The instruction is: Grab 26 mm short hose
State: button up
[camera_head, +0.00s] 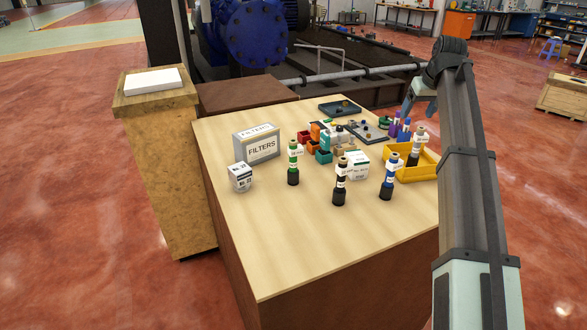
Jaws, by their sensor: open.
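Several slim upright pieces with dark lower ends and white labels stand on the wooden table (265,270): one with green (293,174), one with dark red and black (339,192), one with blue (387,188). A similar dark one (414,154) stands at the yellow tray. The labels are too small to read, so I cannot tell which, if any, is the 26 mm short hose. My gripper (418,112) is open and empty, pointing down above the table's back right, apart from these pieces. My arm hides part of the table's right side.
A grey FILTERS box (262,147), a small white box (240,178) and a white-green box (357,166) stand on the table. The table's front is clear.

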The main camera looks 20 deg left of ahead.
jog(key=s+a+r+n, duration=0.15)
jog(key=s+a, duration=0.25)
jog(key=a, duration=0.9)
jog(key=n+g+y, duration=0.1)
jog(key=n, duration=0.1)
send_near(297, 146)
jog(key=x, duration=0.6)
jog(key=shift+s+d+f, duration=0.1)
jog(key=shift+s+f, duration=0.05)
jog(key=shift+f, duration=0.35)
jog(key=shift+w+x, duration=0.2)
jog(key=shift+x, duration=2.65)
jog(key=shift+r, duration=0.1)
jog(key=shift+c, duration=0.3)
grip_shut()
